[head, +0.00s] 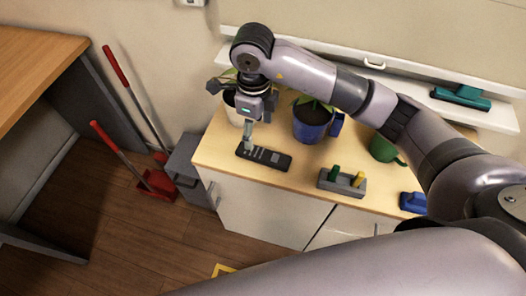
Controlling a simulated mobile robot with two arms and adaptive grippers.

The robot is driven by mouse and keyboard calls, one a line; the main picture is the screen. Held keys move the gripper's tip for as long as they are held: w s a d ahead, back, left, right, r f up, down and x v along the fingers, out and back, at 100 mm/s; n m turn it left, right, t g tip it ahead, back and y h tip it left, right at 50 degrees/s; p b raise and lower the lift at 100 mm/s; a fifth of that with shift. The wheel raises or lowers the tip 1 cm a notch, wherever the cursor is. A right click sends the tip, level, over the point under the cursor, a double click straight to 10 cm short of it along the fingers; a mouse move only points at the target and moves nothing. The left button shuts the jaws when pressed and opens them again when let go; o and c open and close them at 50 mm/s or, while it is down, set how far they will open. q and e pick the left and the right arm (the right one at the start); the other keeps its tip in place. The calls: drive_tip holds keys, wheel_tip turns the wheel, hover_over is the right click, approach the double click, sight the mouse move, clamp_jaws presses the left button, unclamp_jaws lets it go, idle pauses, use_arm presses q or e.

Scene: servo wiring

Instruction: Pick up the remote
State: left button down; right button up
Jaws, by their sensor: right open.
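The remote (271,157) is a dark, slim bar with light buttons. It lies flat on the wooden top of the white cabinet, near its front left edge. My right gripper (249,143) points down at the remote's left end, with its fingertips just above or beside that end; I cannot tell whether they touch it. The gripper is open and the remote still rests on the surface. My left gripper is not in view.
A blue pot (311,122) with a plant stands behind the remote, with a pale pot (232,108) to its left. A grey holder (342,183) with green and yellow pieces, a green mug (384,148) and a blue object (412,202) stand to the right.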

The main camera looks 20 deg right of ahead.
sight(259, 153)
drive_tip(key=f, duration=0.4)
drive_tip(key=shift+w+p, duration=0.2)
drive_tip(key=shift+p, duration=0.2)
wheel_tip(259, 153, down, 3)
drive_tip(key=shift+w, duration=0.1)
drive_tip(key=shift+f+p, duration=0.2)
drive_tip(key=shift+p, duration=0.2)
drive_tip(key=f, duration=0.1)
drive_tip(key=f+p, duration=0.1)
drive_tip(key=f, duration=0.2)
drive_tip(key=shift+w+d+f+p, duration=0.15)
drive_tip(key=shift+d+f+p, duration=0.05)
drive_tip(key=shift+d+p, duration=0.2)
drive_tip(key=shift+f, duration=0.25)
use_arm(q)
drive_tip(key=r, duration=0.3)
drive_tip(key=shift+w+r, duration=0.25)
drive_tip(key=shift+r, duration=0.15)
use_arm(e)
drive_tip(key=shift+c, duration=0.3)
drive_tip(key=c, duration=0.4)
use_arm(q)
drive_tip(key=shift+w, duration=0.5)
use_arm(e)
drive_tip(key=c, duration=0.8)
